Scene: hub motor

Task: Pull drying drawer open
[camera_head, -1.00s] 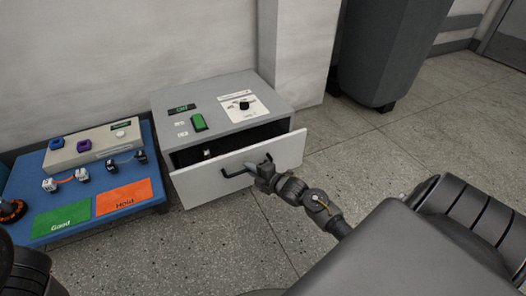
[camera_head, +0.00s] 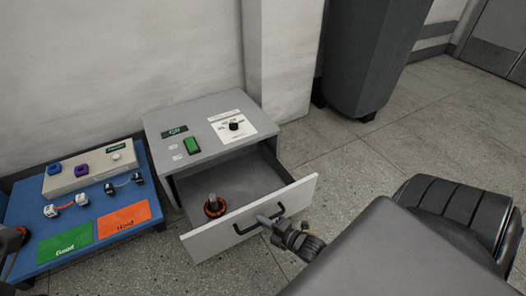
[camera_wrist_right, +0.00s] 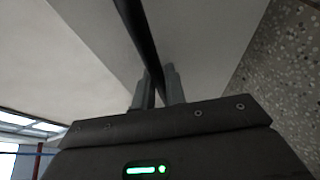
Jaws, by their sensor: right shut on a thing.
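The drying drawer (camera_head: 225,239) has a white front and sticks well out of the grey cabinet (camera_head: 165,142). My right gripper (camera_head: 277,220) is shut on the black bar handle (camera_head: 247,229) of the drawer front, near the handle's right end. In the right wrist view the handle (camera_wrist_right: 140,40) passes between the two fingers (camera_wrist_right: 158,88). My left gripper is not clearly in view.
A blue table (camera_head: 152,178) at the left holds a beige box (camera_head: 90,168), small parts, a green "Good" mat (camera_head: 66,243) and an orange "Hold" mat (camera_head: 124,219). A dark bin (camera_head: 370,60) stands behind.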

